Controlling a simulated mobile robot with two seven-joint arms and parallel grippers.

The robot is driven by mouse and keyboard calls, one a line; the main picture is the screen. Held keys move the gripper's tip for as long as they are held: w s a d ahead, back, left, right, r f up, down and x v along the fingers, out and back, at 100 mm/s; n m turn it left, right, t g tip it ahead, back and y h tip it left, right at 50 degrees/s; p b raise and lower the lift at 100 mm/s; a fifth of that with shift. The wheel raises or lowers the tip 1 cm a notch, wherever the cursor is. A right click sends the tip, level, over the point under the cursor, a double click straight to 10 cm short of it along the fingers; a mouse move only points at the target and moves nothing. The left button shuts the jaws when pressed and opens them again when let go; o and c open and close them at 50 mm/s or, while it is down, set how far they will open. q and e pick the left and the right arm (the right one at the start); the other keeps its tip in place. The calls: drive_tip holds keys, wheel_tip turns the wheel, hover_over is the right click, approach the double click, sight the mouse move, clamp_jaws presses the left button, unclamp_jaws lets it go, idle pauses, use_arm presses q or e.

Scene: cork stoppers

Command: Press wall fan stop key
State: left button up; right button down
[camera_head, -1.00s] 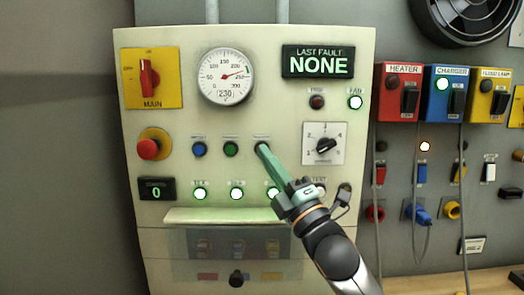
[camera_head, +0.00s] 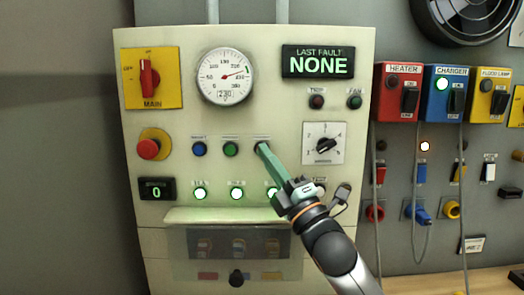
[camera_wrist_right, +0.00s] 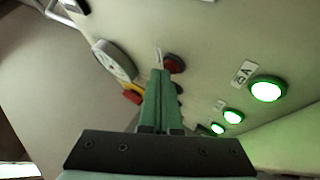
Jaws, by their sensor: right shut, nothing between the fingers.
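My right gripper (camera_head: 262,148) is shut and empty, with its green fingertips at the third key in the button row of the cream panel. In the right wrist view the fingertips (camera_wrist_right: 160,74) are right beside a red key (camera_wrist_right: 175,63); whether they touch it I cannot tell. The head view hides that key behind the fingertips. The FAN lamp (camera_head: 354,102) is dark. The wall fan (camera_head: 470,15) is partly in view at the top right. My left gripper is not in view.
A blue key (camera_head: 199,149) and a green key (camera_head: 231,149) sit left of the fingertips. A red mushroom button (camera_head: 148,149) and the rotary dial (camera_head: 323,145) are on the same panel. A small shelf (camera_head: 235,215) juts out below the lit green lamps.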

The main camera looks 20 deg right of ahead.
drive_tip(key=shift+s, duration=0.15)
drive_tip(key=shift+s+a, duration=0.2)
drive_tip(key=shift+s, duration=0.45)
drive_tip(key=s, duration=0.1)
drive_tip(key=s+a, duration=0.1)
drive_tip(key=s, duration=0.2)
drive_tip(key=shift+s+a+p, duration=0.25)
drive_tip(key=shift+s+p, duration=0.15)
idle(0.6)
